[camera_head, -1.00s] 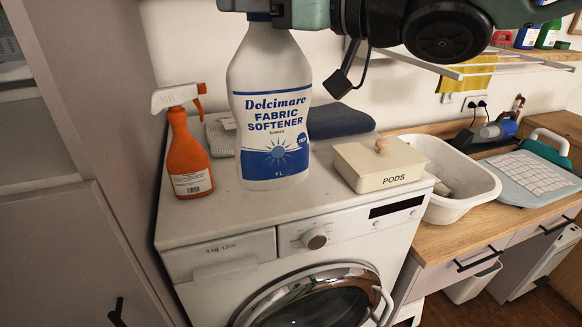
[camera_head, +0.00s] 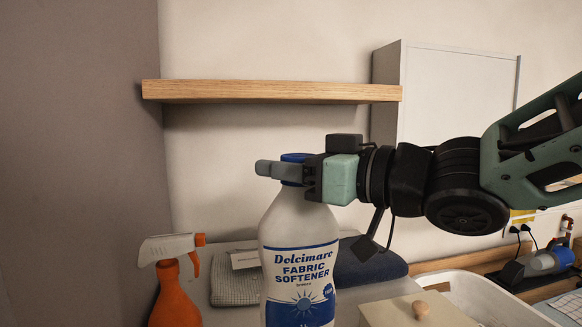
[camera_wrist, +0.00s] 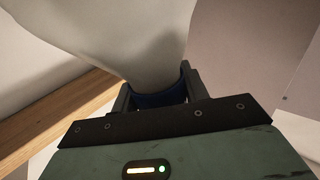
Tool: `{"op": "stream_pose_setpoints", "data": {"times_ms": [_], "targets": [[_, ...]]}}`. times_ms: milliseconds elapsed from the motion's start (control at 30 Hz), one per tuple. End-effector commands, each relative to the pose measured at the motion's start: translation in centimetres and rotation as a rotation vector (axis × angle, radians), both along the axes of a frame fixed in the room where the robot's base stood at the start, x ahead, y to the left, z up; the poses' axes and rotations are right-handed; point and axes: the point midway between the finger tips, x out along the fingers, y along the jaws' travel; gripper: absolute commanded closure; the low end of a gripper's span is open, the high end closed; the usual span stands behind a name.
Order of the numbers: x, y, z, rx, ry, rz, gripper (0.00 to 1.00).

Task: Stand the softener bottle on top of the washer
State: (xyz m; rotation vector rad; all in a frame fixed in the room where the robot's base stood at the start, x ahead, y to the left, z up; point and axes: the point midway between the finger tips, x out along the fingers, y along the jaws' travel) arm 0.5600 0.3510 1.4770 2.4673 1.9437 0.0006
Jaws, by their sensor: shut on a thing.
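The softener bottle (camera_head: 300,240) is white with a blue label and a blue cap, and it is upright in the head view. My gripper (camera_head: 287,170) is shut on it at the cap and neck, coming from the right. In the wrist view the white bottle body (camera_wrist: 120,35) fills the upper part, with the blue cap between the fingers (camera_wrist: 160,95). The washer top (camera_head: 215,312) shows only in part behind and beside the bottle. The bottle's base is below the head view's edge, so I cannot tell whether it touches the washer.
An orange spray bottle (camera_head: 173,298) stands left of the softener. A grey cloth (camera_head: 236,285) and a dark blue folded towel (camera_head: 372,262) lie behind. A lidded pods box (camera_head: 420,312) and white basin (camera_head: 490,298) are at right. A wooden shelf (camera_head: 270,91) hangs above.

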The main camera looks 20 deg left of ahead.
Motion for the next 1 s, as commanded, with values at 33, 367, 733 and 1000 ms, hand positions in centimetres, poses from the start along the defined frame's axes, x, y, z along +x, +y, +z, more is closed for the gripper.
{"op": "stream_pose_setpoints", "data": {"times_ms": [33,367,733,1000], "targets": [[0.0,0.1,-0.6,0.003,0.002,0.002,1.00],[0.0,0.1,-3.8,0.006,-0.002,0.002,1.00],[0.0,0.0,-7.2,0.007,-0.003,0.001,1.00],[0.0,0.0,-7.3,0.006,-0.004,0.001,1.00]]}}
